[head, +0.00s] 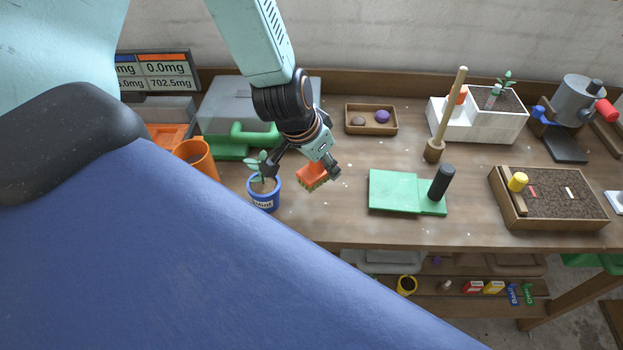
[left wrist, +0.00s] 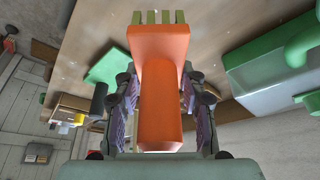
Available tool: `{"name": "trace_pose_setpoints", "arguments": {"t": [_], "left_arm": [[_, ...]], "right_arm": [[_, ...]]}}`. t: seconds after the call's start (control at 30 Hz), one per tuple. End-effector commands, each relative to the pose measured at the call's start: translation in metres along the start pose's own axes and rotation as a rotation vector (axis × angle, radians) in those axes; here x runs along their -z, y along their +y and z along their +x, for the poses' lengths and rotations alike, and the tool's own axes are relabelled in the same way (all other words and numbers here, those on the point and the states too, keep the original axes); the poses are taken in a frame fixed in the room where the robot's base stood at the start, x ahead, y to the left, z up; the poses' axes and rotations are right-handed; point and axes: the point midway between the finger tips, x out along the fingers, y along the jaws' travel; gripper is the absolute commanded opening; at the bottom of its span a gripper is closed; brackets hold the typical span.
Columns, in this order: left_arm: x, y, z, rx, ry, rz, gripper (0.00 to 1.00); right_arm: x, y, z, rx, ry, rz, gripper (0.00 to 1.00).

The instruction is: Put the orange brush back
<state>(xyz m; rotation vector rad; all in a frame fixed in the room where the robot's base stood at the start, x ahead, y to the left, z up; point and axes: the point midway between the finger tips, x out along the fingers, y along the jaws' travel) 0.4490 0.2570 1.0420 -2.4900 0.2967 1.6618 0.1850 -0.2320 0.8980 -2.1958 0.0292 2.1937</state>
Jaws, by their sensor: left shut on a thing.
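The orange brush (head: 311,175) is held in my left gripper (head: 304,172), above the wooden bench and just right of the blue plant pot. In the left wrist view, the brush (left wrist: 160,95) lies between the two fingers, its orange handle toward the camera and its pale bristles at the far end. The fingers are shut on the handle. My right gripper is in neither view.
The blue pot (head: 264,196) with a seedling stands close left of the brush. A green board (head: 392,190) with a black-handled tool lies to the right. Bare bench lies between.

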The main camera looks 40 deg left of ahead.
Motion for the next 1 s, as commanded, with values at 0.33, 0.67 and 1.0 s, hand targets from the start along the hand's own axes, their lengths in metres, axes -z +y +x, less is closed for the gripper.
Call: {"name": "trace_pose_setpoints", "arguments": {"t": [0.33,0.67,1.0], "left_arm": [[-0.02,0.001,0.05,-0.001,-0.002,0.005,0.01],[-0.034,0.001,0.082,0.0,-0.003,0.003,0.01],[-0.038,0.0,0.093,0.001,0.0,0.0,0.01]], "right_arm": [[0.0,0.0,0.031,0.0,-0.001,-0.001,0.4],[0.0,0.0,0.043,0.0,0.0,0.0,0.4],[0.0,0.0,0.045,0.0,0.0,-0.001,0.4]]}}
